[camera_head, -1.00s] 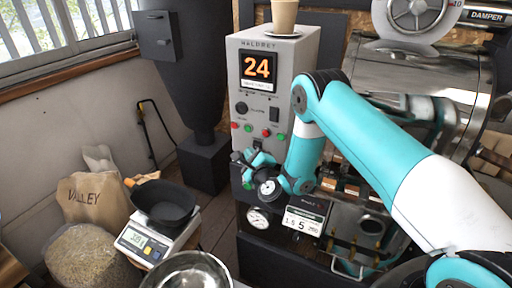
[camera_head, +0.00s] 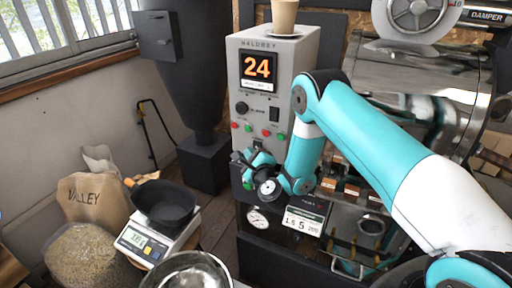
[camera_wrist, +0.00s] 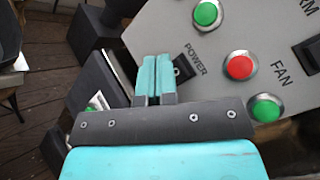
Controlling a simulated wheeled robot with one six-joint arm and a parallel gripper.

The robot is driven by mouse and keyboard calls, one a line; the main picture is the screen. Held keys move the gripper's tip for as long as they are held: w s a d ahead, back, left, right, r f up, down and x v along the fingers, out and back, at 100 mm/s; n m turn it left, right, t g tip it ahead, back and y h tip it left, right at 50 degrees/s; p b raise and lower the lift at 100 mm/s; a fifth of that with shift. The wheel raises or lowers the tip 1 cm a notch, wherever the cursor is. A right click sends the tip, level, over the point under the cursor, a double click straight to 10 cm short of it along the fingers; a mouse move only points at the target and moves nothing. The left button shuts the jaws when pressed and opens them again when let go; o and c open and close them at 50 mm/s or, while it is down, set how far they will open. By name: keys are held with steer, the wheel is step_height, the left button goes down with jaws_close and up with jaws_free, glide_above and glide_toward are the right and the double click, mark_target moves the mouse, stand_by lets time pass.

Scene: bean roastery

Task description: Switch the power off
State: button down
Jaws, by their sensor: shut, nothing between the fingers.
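The grey control box (camera_head: 308,62) stands at the centre of the head view, its display (camera_head: 257,69) lit with an orange 24. In the wrist view a small black power switch (camera_wrist: 184,68) sits beside the POWER label (camera_wrist: 196,59). My gripper (camera_wrist: 154,60) is shut and empty, its fingertips right beside the switch and covering part of it. I cannot tell whether they touch it or which way the switch is set. In the head view my gripper (camera_head: 258,154) is at the box's lower front edge and hides the switch.
Green and red buttons, including a red one (camera_wrist: 240,65), and the FAN label (camera_wrist: 281,72) lie close to the switch. A cup (camera_head: 284,16) stands on the box. A scale (camera_head: 158,240) with a black pan (camera_head: 165,203) is at lower left. A gauge (camera_head: 258,219) is below my gripper.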

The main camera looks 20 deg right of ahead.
steer(key=shift+w+d+p, duration=0.3)
steer(key=shift+p, duration=0.2)
steer(key=shift+w+d+r+p, duration=0.1)
steer(key=shift+w+d+p, duration=0.1)
steer(key=shift+p, duration=0.4)
stand_by(0.8)
steer(key=shift+s+a+b, duration=0.1)
steer(key=shift+a+b, duration=0.05)
steer(key=shift+b, duration=0.3)
steer(key=shift+s+a+b, duration=0.35)
steer(key=shift+s+b, duration=0.05)
steer(key=shift+b, duration=0.45)
